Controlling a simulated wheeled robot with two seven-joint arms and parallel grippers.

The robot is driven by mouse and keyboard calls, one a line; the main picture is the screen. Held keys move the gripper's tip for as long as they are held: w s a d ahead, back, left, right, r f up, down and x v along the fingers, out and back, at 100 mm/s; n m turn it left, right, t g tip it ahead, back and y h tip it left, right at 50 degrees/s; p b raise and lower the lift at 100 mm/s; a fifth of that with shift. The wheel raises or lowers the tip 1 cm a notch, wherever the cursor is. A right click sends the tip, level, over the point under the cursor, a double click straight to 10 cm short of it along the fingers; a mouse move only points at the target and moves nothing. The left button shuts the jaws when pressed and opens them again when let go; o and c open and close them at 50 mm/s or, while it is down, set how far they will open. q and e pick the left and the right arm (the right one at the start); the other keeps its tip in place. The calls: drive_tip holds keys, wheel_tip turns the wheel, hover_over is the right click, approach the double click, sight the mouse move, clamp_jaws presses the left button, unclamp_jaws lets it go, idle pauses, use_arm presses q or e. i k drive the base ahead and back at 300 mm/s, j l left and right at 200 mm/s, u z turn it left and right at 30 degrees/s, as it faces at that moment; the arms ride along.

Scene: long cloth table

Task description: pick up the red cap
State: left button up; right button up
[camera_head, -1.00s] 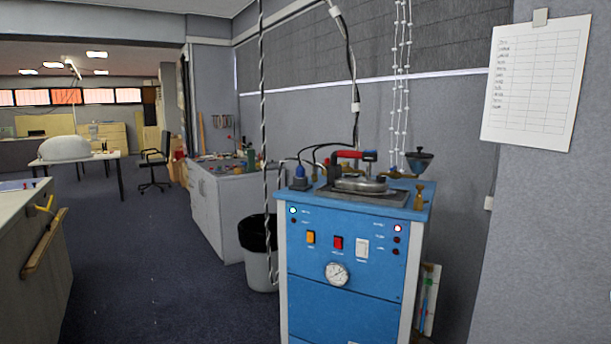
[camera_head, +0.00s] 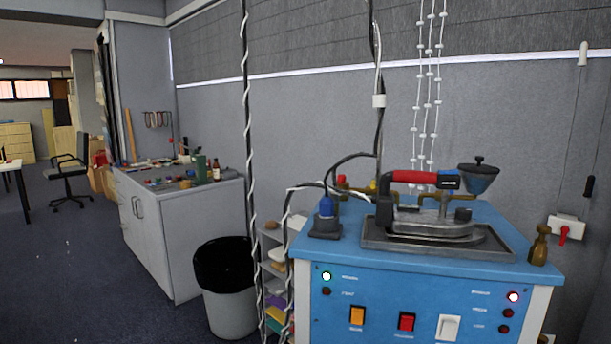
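I cannot make out a red cap for certain. Several small coloured items (camera_head: 170,181) lie on top of the grey-white cabinet (camera_head: 204,212) left of centre, some of them reddish, but they are too small to tell apart. Neither of my grippers is in view.
A blue ironing machine (camera_head: 420,306) with a red-handled iron (camera_head: 427,178) on a tray fills the right front. A bin (camera_head: 228,288) with a black liner stands between it and the cabinet. An office chair (camera_head: 68,172) is farther back. Open carpet (camera_head: 75,275) lies left.

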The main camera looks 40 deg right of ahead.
sight(341, 178)
drive_tip(key=i+z, duration=0.15)
drive_tip(key=i, duration=0.3)
drive_tip(key=i+j+z, duration=0.1)
drive_tip(key=i, duration=0.35)
drive_tip(key=i+j+z, duration=0.15)
drive_tip(key=i, duration=0.3)
drive_tip(key=i+z, duration=0.2)
drive_tip(key=z, duration=0.25)
drive_tip(key=i+j+z, duration=0.15)
drive_tip(key=z, duration=0.3)
drive_tip(key=i+j+z, duration=0.2)
drive_tip(key=z, duration=0.25)
drive_tip(key=i+j+z, duration=0.15)
drive_tip(key=z, duration=0.3)
